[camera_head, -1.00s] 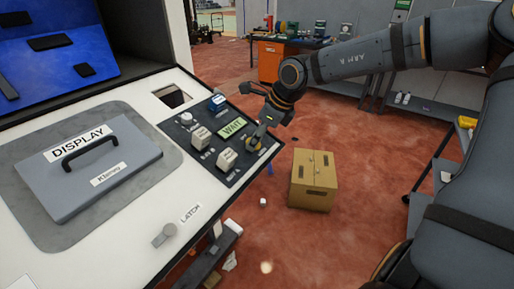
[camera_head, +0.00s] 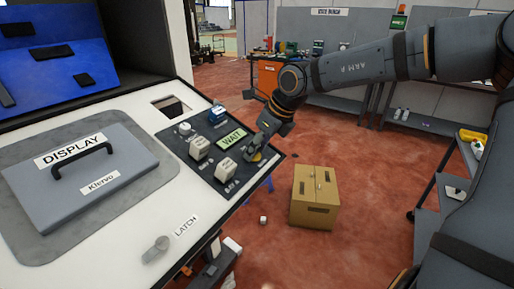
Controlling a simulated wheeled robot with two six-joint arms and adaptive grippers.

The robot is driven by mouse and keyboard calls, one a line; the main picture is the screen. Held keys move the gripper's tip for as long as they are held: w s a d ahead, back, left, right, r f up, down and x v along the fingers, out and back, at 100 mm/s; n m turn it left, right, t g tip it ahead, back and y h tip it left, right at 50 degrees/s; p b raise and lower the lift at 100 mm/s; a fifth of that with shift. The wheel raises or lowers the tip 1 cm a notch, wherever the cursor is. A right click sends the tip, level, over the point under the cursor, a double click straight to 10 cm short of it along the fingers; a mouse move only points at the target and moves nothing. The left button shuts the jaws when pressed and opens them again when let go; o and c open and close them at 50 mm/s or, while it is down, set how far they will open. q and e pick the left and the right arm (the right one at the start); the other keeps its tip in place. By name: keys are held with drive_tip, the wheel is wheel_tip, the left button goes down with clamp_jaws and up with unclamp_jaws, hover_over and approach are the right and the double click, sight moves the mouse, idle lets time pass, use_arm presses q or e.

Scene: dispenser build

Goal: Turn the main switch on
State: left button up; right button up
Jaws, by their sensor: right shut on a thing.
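The dark control panel (camera_head: 213,185) lies at the right edge of the white console top. The main switch (camera_head: 256,158), a small knob on a yellow base, is near the panel's right corner, mostly covered by my fingers. My right gripper (camera_head: 254,154) comes down on it from the back right and is shut on it. The knob's exact angle is hidden. A green screen reading WAIT (camera_head: 232,139) is just left of the gripper. My left gripper is out of view.
The grey DISPLAY cover (camera_head: 75,175) and a latch knob (camera_head: 156,249) are on the console. A cardboard box (camera_head: 315,198) sits on the floor.

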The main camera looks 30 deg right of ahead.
drive_tip(key=o, duration=1.2)
drive_tip(key=shift+c, duration=0.2)
